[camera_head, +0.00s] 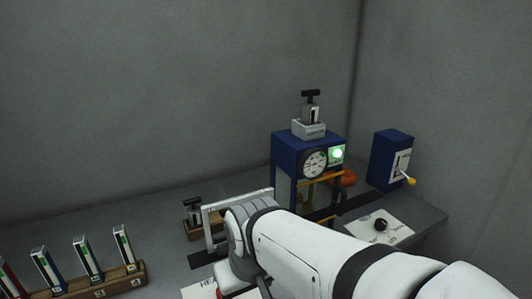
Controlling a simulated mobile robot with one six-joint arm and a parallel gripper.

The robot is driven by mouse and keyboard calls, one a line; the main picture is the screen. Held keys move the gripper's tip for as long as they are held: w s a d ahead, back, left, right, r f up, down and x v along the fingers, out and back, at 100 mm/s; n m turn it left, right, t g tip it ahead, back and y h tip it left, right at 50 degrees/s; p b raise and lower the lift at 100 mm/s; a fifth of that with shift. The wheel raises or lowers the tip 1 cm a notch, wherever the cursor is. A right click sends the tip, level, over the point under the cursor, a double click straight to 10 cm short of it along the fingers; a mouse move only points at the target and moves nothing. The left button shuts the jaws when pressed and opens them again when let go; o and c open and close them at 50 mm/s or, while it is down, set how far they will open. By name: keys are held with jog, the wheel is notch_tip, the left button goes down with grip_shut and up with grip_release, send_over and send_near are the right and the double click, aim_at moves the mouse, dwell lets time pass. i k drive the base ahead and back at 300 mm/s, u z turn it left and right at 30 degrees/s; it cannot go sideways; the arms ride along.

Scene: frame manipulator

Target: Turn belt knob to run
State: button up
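A round black knob (381,225) sits on a pale plate (365,229) with small markings, on the grey bench at the right. It looks like the belt knob, but I cannot read its setting. My white arm crosses the lower right and middle of the view, with its wrist left of the knob. My gripper's fingers do not show clearly behind the wrist near the bottom edge. I cannot see whether they are open or hold anything. The wrist is apart from the knob.
A blue machine (306,142) with a dial and lit green lamp stands behind my arm. A blue box (391,160) with a yellow-tipped lever stands behind the knob. A dark belt strip (358,203) passes nearby. A wooden rack (126,279) holds labelled pieces at lower left.

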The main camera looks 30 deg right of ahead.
aim_at(380, 224)
jog(key=z, duration=1.65)
jog(key=k, duration=1.2)
jog(key=z, duration=0.7)
jog(key=i, duration=1.8)
jog(key=u, duration=0.65)
